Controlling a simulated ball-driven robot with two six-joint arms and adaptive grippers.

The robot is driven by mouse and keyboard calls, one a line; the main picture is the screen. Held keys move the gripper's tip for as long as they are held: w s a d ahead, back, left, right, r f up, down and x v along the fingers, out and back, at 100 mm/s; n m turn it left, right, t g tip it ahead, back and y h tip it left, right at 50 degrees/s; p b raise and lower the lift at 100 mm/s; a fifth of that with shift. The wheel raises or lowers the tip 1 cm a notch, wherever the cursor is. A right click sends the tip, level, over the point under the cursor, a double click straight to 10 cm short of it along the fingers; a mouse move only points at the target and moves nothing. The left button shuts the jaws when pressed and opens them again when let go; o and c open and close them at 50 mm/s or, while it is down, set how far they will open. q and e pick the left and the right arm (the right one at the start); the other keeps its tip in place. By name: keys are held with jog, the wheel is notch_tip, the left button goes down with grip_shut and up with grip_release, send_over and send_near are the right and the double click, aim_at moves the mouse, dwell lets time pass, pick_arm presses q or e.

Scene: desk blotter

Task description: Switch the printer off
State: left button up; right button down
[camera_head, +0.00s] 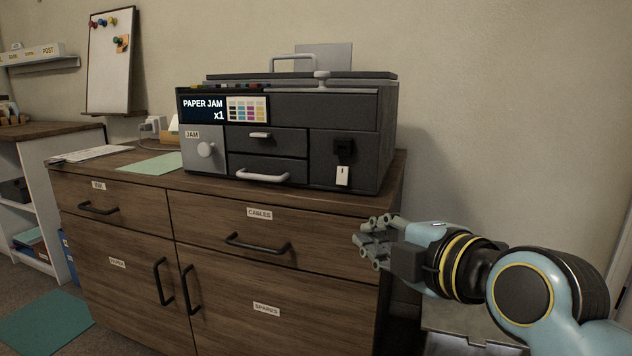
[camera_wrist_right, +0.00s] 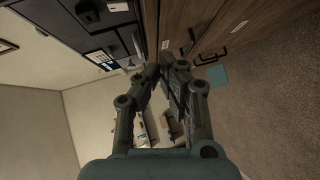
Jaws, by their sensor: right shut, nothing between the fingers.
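The dark grey printer (camera_head: 290,110) stands on the wooden cabinet. Its screen (camera_head: 201,108) reads "PAPER JAM x1". On the right of its front are a black square fitting (camera_head: 344,147) and, below it, a small white piece (camera_head: 343,176) with a dark mark; I cannot tell the switch's position. The printer (camera_wrist_right: 62,20) also shows at the upper left of the right wrist view. My right gripper (camera_head: 367,240) is shut and empty, in front of the cabinet's right end, lower than the printer and apart from it. It also shows in the wrist view (camera_wrist_right: 167,76). My left gripper is not in view.
The cabinet (camera_head: 215,225) has labelled drawers and doors with protruding black handles. The printer has a "JAM" knob (camera_head: 206,149) and a light drawer handle (camera_head: 262,176). A green sheet (camera_head: 150,164) lies left of it. The wall is close behind. Space right of the printer is clear.

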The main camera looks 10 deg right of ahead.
aim_at(340, 181)
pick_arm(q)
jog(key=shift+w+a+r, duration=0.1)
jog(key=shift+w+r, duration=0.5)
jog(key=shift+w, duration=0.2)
pick_arm(e)
jog(key=shift+t, duration=0.5)
jog(key=r, duration=0.1)
jog(key=w+r, duration=0.1)
jog(key=r, duration=0.1)
jog(key=w+r, duration=0.1)
jog(key=r, duration=0.1)
jog(key=shift+w+a, duration=0.15)
jog(key=shift+w, duration=0.05)
